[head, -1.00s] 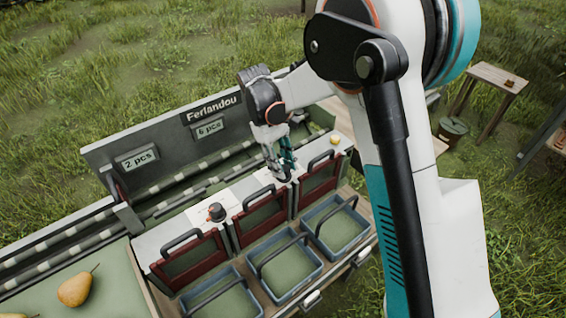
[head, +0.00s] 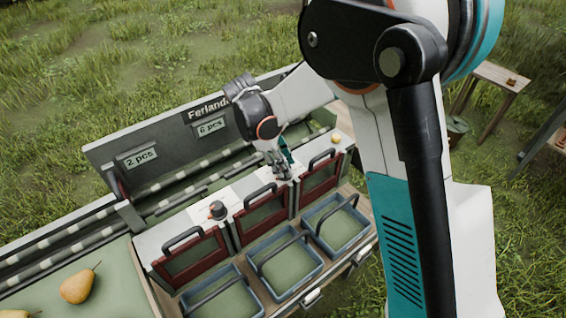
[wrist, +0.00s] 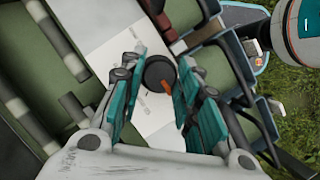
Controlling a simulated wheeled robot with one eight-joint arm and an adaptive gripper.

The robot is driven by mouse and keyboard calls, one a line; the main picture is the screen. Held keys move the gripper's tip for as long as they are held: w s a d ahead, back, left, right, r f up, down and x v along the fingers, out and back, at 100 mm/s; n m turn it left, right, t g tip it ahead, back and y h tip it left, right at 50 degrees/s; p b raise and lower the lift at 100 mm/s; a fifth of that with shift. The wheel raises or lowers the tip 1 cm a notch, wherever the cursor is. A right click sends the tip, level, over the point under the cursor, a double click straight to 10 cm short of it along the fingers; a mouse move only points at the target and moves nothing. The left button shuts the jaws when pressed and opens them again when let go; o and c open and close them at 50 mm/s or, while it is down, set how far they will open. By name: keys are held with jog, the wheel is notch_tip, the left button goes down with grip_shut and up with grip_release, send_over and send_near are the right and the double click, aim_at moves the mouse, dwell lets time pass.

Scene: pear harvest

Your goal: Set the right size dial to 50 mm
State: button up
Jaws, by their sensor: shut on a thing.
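The right size dial (wrist: 159,71) is a dark round knob with an orange pointer, on the pale top of the sorter. In the wrist view the pointer aims down and slightly right. My gripper (head: 283,172) is shut on this dial, one teal finger on each side of it. The gripper hides the dial in the head view, and the scale marks cannot be read. The left size dial (head: 217,210), dark with an orange mark, stands free on the same top further left.
Red-framed flaps with black handles (head: 190,255) line the sorter's front, above blue crates (head: 288,290). A panel (head: 140,160) with "2 pcs" and "6 pcs" displays stands behind. Pears (head: 78,286) lie on the green tray at left. A wooden table (head: 497,78) stands at right.

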dwell(0.4)
jog(key=o, duration=1.1)
jog(key=v, duration=1.2)
jog(key=shift+d, duration=0.1)
